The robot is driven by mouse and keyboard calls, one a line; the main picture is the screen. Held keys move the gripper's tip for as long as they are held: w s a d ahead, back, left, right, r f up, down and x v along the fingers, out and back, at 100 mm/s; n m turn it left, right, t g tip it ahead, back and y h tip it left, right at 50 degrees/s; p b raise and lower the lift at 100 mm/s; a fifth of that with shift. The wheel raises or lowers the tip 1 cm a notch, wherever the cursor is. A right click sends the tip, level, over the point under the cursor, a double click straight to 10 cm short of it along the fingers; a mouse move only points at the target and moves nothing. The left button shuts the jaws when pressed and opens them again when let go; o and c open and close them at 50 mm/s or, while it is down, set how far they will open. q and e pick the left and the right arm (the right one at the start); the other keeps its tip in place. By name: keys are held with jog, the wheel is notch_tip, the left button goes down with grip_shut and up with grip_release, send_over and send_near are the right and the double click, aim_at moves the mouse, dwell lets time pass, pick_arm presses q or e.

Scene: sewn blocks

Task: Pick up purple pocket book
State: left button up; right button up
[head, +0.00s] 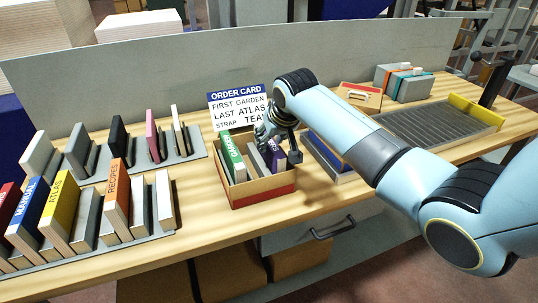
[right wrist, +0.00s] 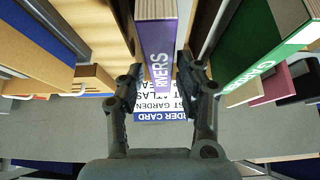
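The purple pocket book (head: 279,159) stands upright in a small cardboard box (head: 262,190) with a red lower edge, beside a green book (head: 232,157). My right gripper (head: 268,137) is above the box, close over the books. In the right wrist view the purple book (right wrist: 158,50), lettered RIVERS, lies between the two fingers (right wrist: 157,85). The fingers are spread, one on each side of it, with small gaps showing. The green book (right wrist: 265,55) is off to the right there. My left gripper is not in view.
An order card (head: 238,108) stands behind the box. Racks of upright books (head: 120,205) fill the left of the table. On the right are a grey ribbed tray (head: 440,125) and a grey book holder (head: 405,83). A grey panel (head: 180,85) runs along the back.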

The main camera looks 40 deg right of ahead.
jog(key=shift+x, duration=1.6)
jog(key=shift+s, duration=0.1)
jog(key=shift+c, duration=0.3)
grip_shut()
jog(key=shift+r, duration=0.1)
